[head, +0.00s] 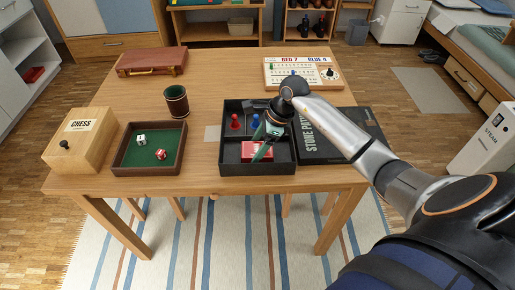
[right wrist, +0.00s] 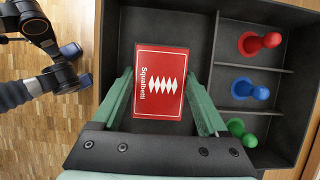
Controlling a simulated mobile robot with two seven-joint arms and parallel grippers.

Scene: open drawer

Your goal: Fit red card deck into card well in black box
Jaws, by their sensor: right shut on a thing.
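The black box (head: 229,168) stands open near the table's front edge. The deck (head: 248,152) is over or in the box's large front well (right wrist: 203,40); I cannot tell if it touches the floor. It looks roughly square to the well walls, with bare floor around it. My left gripper is not in the head view.
Small back compartments hold a red pawn (right wrist: 259,43), a blue pawn (right wrist: 250,88) and a green pawn (right wrist: 240,131). A dark lid (head: 345,140) lies right of the box. A dice tray (head: 120,167), chess box (head: 78,143) and cup (head: 177,102) stand to the left.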

